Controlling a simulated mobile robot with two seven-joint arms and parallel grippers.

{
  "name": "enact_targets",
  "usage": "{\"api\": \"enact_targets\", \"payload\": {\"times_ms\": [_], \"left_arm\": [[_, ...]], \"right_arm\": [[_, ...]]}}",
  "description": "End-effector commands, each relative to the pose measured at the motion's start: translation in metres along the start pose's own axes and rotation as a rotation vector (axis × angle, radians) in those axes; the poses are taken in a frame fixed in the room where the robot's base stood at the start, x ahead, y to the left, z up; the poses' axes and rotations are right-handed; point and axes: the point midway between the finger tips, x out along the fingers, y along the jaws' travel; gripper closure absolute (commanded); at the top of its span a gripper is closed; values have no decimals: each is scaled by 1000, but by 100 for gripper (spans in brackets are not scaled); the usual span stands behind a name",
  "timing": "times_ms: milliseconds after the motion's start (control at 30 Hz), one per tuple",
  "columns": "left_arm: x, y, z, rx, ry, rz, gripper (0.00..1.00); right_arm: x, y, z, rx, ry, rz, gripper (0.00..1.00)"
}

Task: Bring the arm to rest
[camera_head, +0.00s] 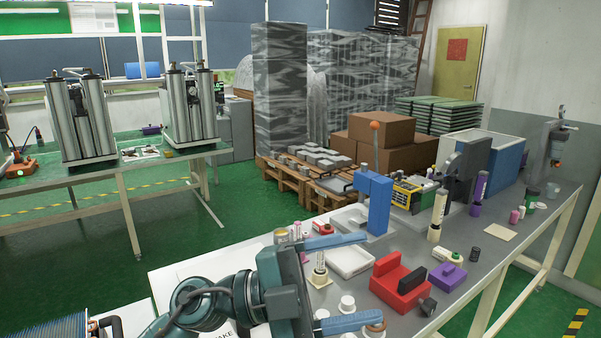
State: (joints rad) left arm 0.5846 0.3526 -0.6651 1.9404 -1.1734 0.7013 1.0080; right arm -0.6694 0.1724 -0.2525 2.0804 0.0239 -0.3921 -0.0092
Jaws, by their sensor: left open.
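My left arm comes in from the bottom left over the near end of the grey workbench (455,300). My left gripper (374,278) is open, its two blue fingers wide apart and pointing right. I see nothing held between them. In the picture a white tray (349,262) and a red block (399,284) lie near the fingers; I cannot tell the height of the gripper above the bench. My right gripper is not in view.
A blue upright stand (375,200), a pale column (439,208) and a column with a purple base (478,190) stand farther back. A purple block (447,276) and small caps lie on the bench. Cardboard boxes (380,130) are behind. Green floor is open to the left.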

Motion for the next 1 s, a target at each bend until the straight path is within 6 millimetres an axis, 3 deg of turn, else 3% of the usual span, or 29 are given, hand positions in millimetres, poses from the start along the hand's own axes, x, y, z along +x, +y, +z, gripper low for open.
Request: {"api": "enact_targets", "payload": {"times_ms": [100, 200, 333, 467, 600, 700, 800, 1000], "left_arm": [[-26, -36, 8, -89, -106, -376, 21], [-67, -54, 30, -184, -274, -649, 21], [-138, -40, 66, -350, -575, -918, 21], [-211, 14, 90, -561, -937, -1062, 21], [-271, 96, 89, -807, -1308, -1063, 21], [-296, 149, 74, -962, -1508, -999, 21], [-311, 188, 55, -1084, -1646, -920, 21], [-325, 245, 15, -1278, -1833, -752, 21]], "right_arm": [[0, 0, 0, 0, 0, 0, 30], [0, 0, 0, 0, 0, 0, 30], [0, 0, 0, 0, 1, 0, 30], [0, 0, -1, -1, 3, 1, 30], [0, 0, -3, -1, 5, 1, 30], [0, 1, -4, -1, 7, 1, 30], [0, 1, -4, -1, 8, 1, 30], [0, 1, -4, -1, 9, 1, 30]]}}
